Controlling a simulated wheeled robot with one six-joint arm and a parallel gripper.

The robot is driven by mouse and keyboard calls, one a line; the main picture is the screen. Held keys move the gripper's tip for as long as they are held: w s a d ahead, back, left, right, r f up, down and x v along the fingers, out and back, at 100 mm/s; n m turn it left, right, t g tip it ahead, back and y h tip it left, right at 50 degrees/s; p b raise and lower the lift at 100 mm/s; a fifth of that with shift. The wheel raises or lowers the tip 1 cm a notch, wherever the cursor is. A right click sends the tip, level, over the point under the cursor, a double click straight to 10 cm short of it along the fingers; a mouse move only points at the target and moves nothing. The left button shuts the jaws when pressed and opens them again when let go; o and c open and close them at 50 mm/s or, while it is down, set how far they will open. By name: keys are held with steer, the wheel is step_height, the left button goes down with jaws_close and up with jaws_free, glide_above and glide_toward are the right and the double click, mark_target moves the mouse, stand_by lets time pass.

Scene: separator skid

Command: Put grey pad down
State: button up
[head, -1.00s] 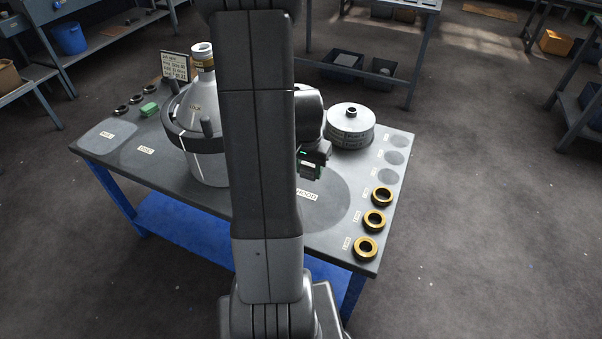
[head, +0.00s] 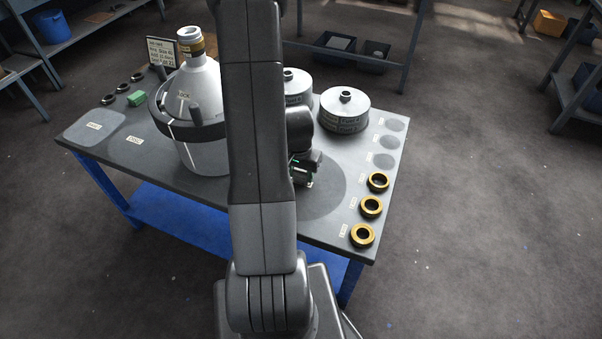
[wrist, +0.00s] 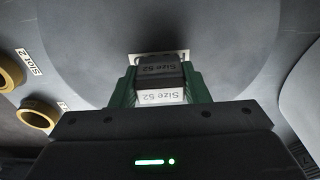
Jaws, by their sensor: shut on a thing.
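My gripper (wrist: 161,88) has green fingers in the wrist view. It is shut on the grey pad (wrist: 160,72), a small dark block whose faces read "Size 52". The pad is over the large dark round mark (wrist: 90,45) on the bench top, in front of a partly hidden white label. I cannot tell whether the pad touches the bench. In the head view my gripper (head: 304,168) shows just right of my arm, above the dark round mark (head: 328,190). The pad is too small to make out there.
The grey vessel (head: 203,95) with a dark clamp band stands left of my arm. Two grey disc stacks (head: 345,112) (head: 295,88) stand at the back. Three gold rings (head: 371,207) line the right edge. A green block (head: 136,99) and dark rings (head: 122,87) lie at left.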

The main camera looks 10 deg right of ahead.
steer(key=shift+f, duration=0.2)
steer(key=shift+f, duration=0.15)
steer(key=o, duration=1.3)
steer(key=shift+c, duration=0.2)
